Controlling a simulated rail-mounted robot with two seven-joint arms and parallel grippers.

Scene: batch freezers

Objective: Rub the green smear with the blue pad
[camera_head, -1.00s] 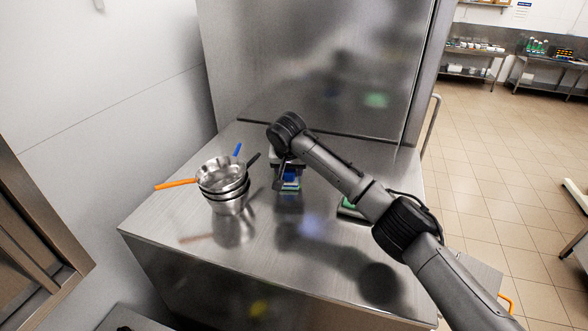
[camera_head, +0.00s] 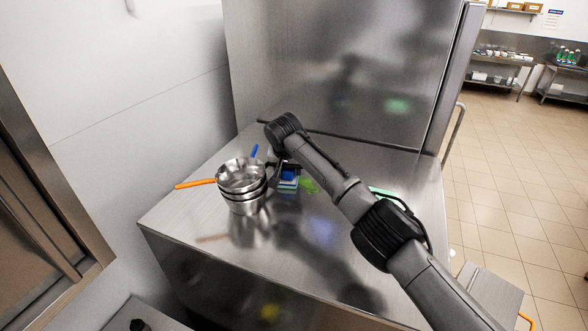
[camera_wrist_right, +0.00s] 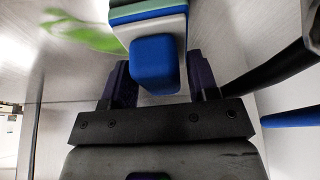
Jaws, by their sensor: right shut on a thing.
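The blue pad (camera_head: 288,177) has a blue grip block over pale, blue and green layers. In the right wrist view the blue pad (camera_wrist_right: 155,62) sits between the two dark fingers. My right gripper (camera_wrist_right: 162,78) is shut on its blue block; in the head view the right gripper (camera_head: 285,168) is partly hidden by its own wrist. The green smear (camera_head: 308,185) lies on the steel top just right of the pad, partly behind my forearm. It also shows in the right wrist view (camera_wrist_right: 85,34), beside the pad. I cannot tell whether the pad touches the steel. My left gripper is not in view.
Stacked steel pans (camera_head: 243,182) stand close left of the pad, with an orange handle (camera_head: 195,183) and a blue handle (camera_head: 254,151) sticking out. A tall steel cabinet (camera_head: 340,70) rises behind. A green-topped item (camera_head: 380,191) is mostly hidden by my arm. The front top is clear.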

